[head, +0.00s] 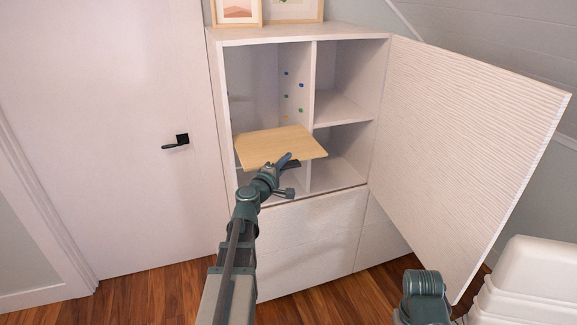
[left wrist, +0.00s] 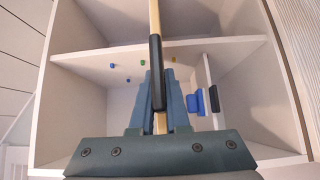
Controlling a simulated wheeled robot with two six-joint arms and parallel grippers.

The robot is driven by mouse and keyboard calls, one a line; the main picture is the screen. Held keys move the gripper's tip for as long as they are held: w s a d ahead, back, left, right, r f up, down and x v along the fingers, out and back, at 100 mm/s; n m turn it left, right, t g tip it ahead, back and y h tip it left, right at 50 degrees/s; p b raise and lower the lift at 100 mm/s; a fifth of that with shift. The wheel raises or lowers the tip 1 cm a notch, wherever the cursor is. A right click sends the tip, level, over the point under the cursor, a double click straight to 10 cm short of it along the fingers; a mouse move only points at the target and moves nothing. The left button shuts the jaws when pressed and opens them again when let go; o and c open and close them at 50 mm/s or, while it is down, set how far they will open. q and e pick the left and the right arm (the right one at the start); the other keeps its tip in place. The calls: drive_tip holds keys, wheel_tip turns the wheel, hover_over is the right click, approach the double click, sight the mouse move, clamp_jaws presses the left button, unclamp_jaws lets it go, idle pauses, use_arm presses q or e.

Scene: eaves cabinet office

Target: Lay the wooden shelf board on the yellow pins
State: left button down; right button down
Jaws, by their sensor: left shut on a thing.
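The wooden shelf board (head: 275,143) is a light tan panel, lying roughly flat at the opening of the cabinet's upper left compartment. My left gripper (head: 288,163) is shut on its front edge. In the left wrist view the board (left wrist: 154,18) shows edge-on between the fingers of the left gripper (left wrist: 157,95). A yellow pin (head: 285,118) shows on the compartment's right wall, just above the board, and a yellow pin (left wrist: 173,59) shows in the left wrist view. The board hides part of the compartment, and the left-wall pins are not clear. My right gripper is out of view.
Blue pins (head: 286,73) and a green pin (head: 300,110) sit on the same wall. The cabinet door (head: 470,150) stands open at right. A divider (head: 312,95) separates the compartments. Framed pictures (head: 237,12) stand on top. White stacked boxes (head: 525,280) are at lower right.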

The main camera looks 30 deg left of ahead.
sight(268, 135)
use_arm(q)
drive_tip(key=shift+w+a+f+b, duration=0.15)
drive_tip(key=shift+w+a, duration=2.2)
drive_tip(key=shift+a, duration=0.25)
drive_tip(key=shift+w+a+f+b, duration=0.15)
drive_tip(key=shift+w+a, duration=2.15)
drive_tip(key=shift+a, duration=0.25)
drive_tip(key=shift+w+a+f+b, duration=0.15)
drive_tip(key=shift+w+a, duration=2.2)
drive_tip(key=shift+a, duration=0.25)
drive_tip(key=shift+s+d+f+b, duration=0.1)
drive_tip(key=shift+f+b, duration=0.6)
drive_tip(key=shift+f, duration=0.05)
drive_tip(key=c, duration=0.8)
unclamp_jaws()
drive_tip(key=s, duration=1.4)
drive_tip(key=shift+d, duration=0.3)
drive_tip(key=shift+w, duration=0.1)
